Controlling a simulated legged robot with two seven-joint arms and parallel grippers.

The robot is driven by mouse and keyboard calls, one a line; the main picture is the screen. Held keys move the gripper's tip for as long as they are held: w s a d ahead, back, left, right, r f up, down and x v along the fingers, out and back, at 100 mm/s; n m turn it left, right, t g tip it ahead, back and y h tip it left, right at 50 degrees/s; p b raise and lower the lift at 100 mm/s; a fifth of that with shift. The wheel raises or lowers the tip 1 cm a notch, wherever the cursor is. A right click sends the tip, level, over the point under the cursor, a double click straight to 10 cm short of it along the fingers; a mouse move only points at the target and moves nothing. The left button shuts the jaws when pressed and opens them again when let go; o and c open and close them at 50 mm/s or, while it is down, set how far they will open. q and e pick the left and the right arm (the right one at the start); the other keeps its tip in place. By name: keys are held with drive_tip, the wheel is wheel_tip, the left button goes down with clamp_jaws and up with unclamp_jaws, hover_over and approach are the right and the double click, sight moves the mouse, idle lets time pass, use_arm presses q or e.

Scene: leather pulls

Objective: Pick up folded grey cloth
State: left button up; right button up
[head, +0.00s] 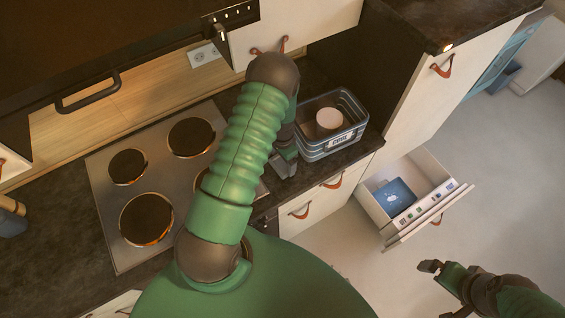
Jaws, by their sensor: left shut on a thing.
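My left gripper (286,153) is over the dark counter, just left of the blue-grey crate, and is shut on a small grey thing (283,168). This looks like the folded grey cloth, seen as a narrow grey piece below the jaws. Much of it is hidden by the gripper, and I cannot tell whether it touches the counter. My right gripper (430,266) is at the lower right above the floor, away from the counter. I cannot make out its jaw gap.
The blue-grey crate (347,141) holds a pale round thing (329,119). A stove (115,208) with several burners lies left of my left arm. An open drawer (437,215) holds a blue item (394,198) and small things. Cabinets overhang the counter.

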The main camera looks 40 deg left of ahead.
sight(282, 162)
use_arm(q)
drive_tip(key=shift+a, duration=0.1)
drive_tip(key=shift+r+b, duration=0.55)
drive_tip(key=shift+r, duration=0.05)
drive_tip(key=shift+s+d+r+b, duration=0.1)
drive_tip(key=shift+r+b, duration=0.25)
drive_tip(key=shift+r, duration=0.2)
drive_tip(key=shift+s+d+r+b, duration=0.1)
drive_tip(key=shift+r+b, duration=0.2)
drive_tip(key=shift+r, duration=0.2)
drive_tip(key=s+d+r+b, duration=0.1)
drive_tip(key=s+d+b, duration=0.3)
drive_tip(key=s+d, duration=0.6)
drive_tip(key=shift+s+d+r, duration=0.2)
drive_tip(key=shift+s+r, duration=0.15)
drive_tip(key=shift+s, duration=0.45)
